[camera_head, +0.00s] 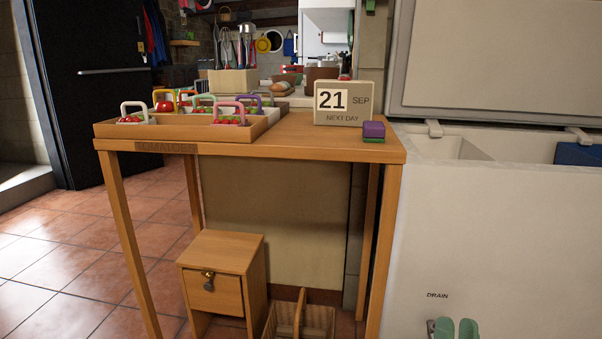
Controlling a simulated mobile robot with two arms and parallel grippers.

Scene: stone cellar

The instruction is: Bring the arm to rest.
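My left gripper is not in view.
A wooden table (300,148) bears a tray (180,132) of tomato baskets, a date block (344,103) and a purple-green block (373,131). Beneath are a small cabinet (222,252) and a basket (318,322). The open chest freezer (500,220) fills the right. Tiled floor is clear at left.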

